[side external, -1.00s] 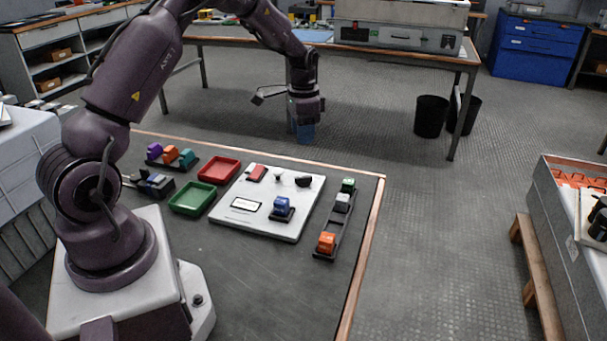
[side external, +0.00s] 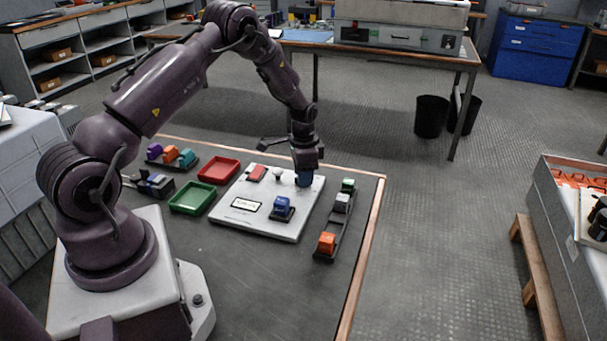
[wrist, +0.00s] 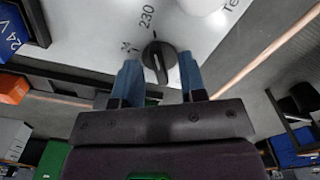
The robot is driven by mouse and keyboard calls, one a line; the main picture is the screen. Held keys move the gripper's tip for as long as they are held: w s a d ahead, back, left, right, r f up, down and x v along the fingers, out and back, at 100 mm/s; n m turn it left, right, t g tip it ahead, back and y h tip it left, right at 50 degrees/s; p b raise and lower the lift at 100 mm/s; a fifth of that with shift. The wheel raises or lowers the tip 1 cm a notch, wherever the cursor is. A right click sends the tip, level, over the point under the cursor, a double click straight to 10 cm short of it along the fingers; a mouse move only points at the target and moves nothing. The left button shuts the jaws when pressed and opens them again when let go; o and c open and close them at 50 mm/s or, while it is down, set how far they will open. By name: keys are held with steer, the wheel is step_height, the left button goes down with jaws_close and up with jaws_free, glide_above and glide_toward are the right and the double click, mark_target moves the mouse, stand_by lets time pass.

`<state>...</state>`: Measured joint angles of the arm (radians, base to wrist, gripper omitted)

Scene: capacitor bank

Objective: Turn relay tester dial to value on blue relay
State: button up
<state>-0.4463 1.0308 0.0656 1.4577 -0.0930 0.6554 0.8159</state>
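The relay tester is a white board (side external: 238,219) on the bench. Its black dial (wrist: 158,62) shows in the wrist view, with a raised grip bar and printed labels beside it; I read "230", and another label is partly hidden. The blue relay (side external: 282,204) sits upright in a dark socket on the board; in the wrist view (wrist: 8,32) its side reads "24 V". My gripper (side external: 304,181) points down over the dial and hides it in the side view. In the wrist view its blue fingers (wrist: 160,72) are apart, one on each side of the dial, with gaps visible.
A black rack (side external: 335,225) with green, grey and orange relays (side external: 327,243) stands right of the board. A red tray (side external: 218,168) and a green tray (side external: 191,198) lie left of it.

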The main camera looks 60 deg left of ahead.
steer(key=shift+f, duration=0.15)
jaws_close()
steer(key=shift+n, duration=0.4)
steer(key=n, duration=0.5)
steer(key=shift+n, duration=0.3)
steer(key=n, duration=0.5)
steer(key=shift+n, duration=0.3)
jaws_free()
